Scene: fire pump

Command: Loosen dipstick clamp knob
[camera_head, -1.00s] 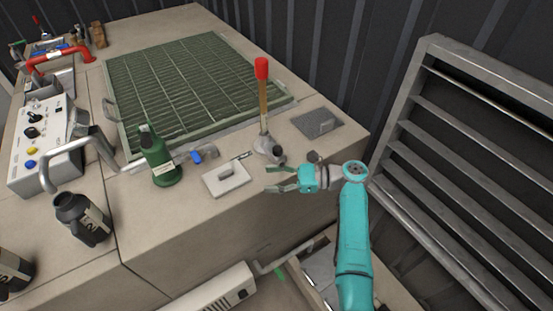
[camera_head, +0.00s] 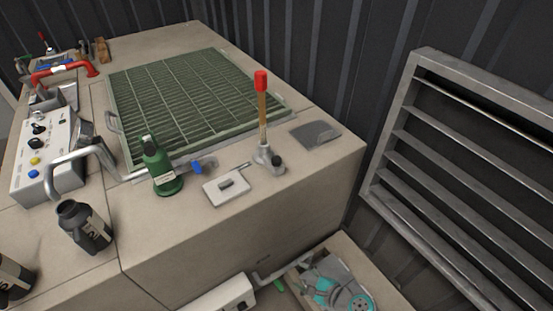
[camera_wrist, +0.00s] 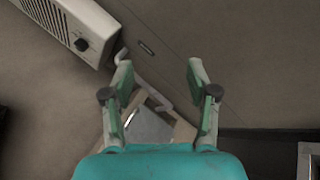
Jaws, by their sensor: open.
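The dipstick (camera_head: 263,110) stands upright on the bench top in the head view, with a red grip and a wooden-coloured shaft. Its grey clamp base (camera_head: 262,154) has a dark clamp knob (camera_head: 277,163) on the right side. My gripper (camera_wrist: 158,68) is open and empty in the wrist view, its fingers spread. It is low in front of the bench, well below and apart from the knob. The knob is not in the wrist view.
A white plate with a handle (camera_head: 227,186), a green bottle (camera_head: 158,168) and a dark flat pad (camera_head: 315,134) are near the clamp. A white box with a black knob (camera_wrist: 70,28) shows in the wrist view. A louvred metal frame (camera_head: 440,160) stands at right.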

